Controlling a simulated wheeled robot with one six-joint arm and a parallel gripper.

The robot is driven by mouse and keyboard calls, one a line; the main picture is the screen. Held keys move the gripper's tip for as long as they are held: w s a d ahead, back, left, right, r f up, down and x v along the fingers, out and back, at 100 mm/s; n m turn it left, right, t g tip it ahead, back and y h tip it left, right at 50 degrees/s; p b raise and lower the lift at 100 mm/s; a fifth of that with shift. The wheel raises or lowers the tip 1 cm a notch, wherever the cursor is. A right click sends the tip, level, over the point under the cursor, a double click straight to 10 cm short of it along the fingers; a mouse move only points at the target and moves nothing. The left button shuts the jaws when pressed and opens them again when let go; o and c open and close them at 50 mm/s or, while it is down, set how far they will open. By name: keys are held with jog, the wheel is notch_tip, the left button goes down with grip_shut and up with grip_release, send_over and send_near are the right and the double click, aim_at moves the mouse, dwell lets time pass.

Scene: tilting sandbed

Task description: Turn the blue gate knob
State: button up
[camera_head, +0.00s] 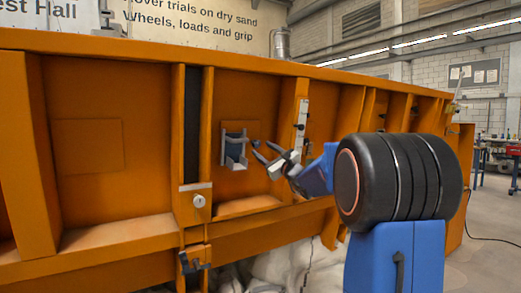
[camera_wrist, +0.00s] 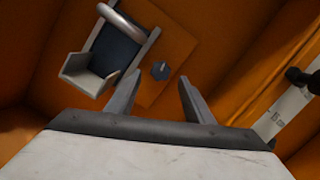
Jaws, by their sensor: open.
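The blue gate knob (camera_head: 255,142) is a small dark blue knob on the orange wall, just right of a small gate (camera_head: 236,150) with a dark blue-grey panel in a grey frame. In the wrist view the knob (camera_wrist: 160,70) has a pale mark on its face and sits on a square orange plate. The gate (camera_wrist: 115,48) with its grey handle and chute lies to its left. My gripper (camera_head: 262,149) is open and empty, close in front of the knob. In the wrist view its fingertips (camera_wrist: 160,77) lie on either side of the knob in the picture; a gap to it seems to remain.
The orange sandbed wall (camera_head: 105,90) has several upright ribs that stand out. A grey-white strip (camera_head: 301,113) is on a rib right of the gate. A box with a round pale knob (camera_head: 199,201) is lower left. Pale sacks (camera_head: 285,270) lie below.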

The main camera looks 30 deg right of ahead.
jog(key=v, duration=1.4)
jog(key=s+a+f+n+g+y, duration=0.2)
jog(key=a+f+n+g, duration=0.15)
jog(key=a, duration=0.45)
jog(key=s+a+f+n+g+y, duration=0.2)
jog(key=s+a+f+n+y, duration=0.15)
jog(key=a, duration=0.35)
jog(key=s+a+f+n+g+y, duration=0.1)
jog(key=s+a+f+n+g, duration=0.2)
jog(key=a, duration=0.5)
jog(key=s+a+f+n+g, duration=0.5)
jog(key=s+a+f+n, duration=0.3)
jog(key=s+a+f, duration=0.15)
jog(key=s+d+f+n+g+h, duration=0.1)
jog(key=s+d+f+n+h, duration=0.3)
jog(key=s, duration=0.5)
jog(key=s+d+f+n+g+h, duration=0.2)
jog(key=s+d+f+n+h, duration=0.2)
jog(key=s+f, duration=0.4)
jog(key=n+h, duration=0.1)
jog(key=n, duration=0.1)
jog(key=shift+s+n, duration=0.4)
